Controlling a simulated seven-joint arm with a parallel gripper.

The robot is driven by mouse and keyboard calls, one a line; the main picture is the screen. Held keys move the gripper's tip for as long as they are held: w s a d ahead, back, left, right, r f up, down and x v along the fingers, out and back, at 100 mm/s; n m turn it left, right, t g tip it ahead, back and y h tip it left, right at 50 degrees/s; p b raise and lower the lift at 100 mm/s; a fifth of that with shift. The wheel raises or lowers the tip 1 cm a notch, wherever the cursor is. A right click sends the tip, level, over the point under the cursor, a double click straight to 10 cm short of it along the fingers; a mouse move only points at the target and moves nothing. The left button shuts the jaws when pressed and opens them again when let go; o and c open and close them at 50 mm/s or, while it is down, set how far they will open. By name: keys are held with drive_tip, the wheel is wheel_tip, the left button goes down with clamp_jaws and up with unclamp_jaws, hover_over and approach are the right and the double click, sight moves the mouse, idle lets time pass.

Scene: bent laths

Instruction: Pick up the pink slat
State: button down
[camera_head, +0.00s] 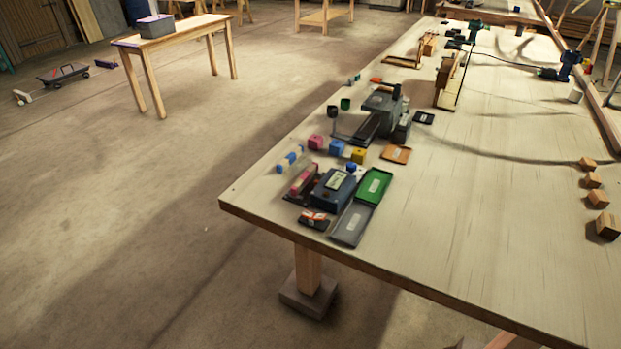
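No slat stands out clearly as pink. A pinkish-red bar-like piece (302,178) lies in or on a dark holder near the left edge of the long workbench (480,240); I cannot tell whether it is a slat. On the small wooden table (190,27) at the upper left, a grey box (155,26) has a pinkish-purple strip along its top. A purple flat strip (128,42) lies at that table's left end. These are too small to tell whether either is a bent slat. My gripper is not in view.
The bench's left side is crowded with a dark blue box (334,188), green tray (374,186), grey tray (351,225) and pink cube (316,142). Wooden blocks (598,199) line its right side. Its middle is clear. A dark cart (63,75) stands on the open floor.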

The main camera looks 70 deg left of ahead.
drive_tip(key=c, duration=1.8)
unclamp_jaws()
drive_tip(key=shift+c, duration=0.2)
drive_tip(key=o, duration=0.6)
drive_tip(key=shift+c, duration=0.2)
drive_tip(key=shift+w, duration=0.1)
